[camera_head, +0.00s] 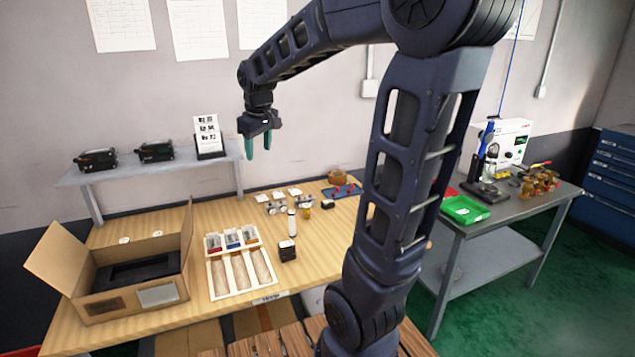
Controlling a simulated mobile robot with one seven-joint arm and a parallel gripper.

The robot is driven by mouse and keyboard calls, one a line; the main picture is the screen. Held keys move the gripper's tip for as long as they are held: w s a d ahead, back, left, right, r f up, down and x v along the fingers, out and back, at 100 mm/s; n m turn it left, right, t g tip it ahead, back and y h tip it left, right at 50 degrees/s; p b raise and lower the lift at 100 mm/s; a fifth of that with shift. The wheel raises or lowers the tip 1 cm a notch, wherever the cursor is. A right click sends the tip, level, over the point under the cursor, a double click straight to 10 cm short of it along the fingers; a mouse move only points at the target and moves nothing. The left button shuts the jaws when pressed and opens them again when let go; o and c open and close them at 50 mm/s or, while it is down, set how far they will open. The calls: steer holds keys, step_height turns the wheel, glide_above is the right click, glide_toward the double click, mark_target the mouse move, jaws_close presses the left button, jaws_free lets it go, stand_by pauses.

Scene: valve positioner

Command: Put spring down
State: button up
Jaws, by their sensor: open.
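My gripper (258,147) hangs in the air above the back of the wooden table, pointing down. Its two teal fingers are apart, and I see nothing between them. I cannot make out a spring anywhere in this view; it may be too small or hidden. Small metal and brass parts (307,213) stand to the right of the tray.
An open cardboard box (105,308) stands at the left of the wooden table (330,252). A shelf (150,172) with black devices runs behind. A small black box (287,250) and a white cylinder (291,225) stand mid-table. A grey bench with a green bin (464,210) is at right.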

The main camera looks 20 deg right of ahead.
steer(key=s+d+f+m, duration=0.1)
steer(key=s+d+m, duration=0.1)
steer(key=s, duration=0.4)
steer(key=s+d+f+m+t, duration=0.1)
steer(key=s+d+m, duration=0.1)
steer(key=s+d, duration=0.2)
steer(key=s+d+f+m, duration=0.1)
steer(key=s+d+m, duration=0.1)
steer(key=s, duration=0.8)
steer(key=shift+s+d+f+t, duration=0.2)
steer(key=shift+d+f+t, duration=0.15)
steer(key=shift+d, duration=0.5)
steer(key=shift+o, duration=0.5)
steer(key=shift+w, duration=0.1)
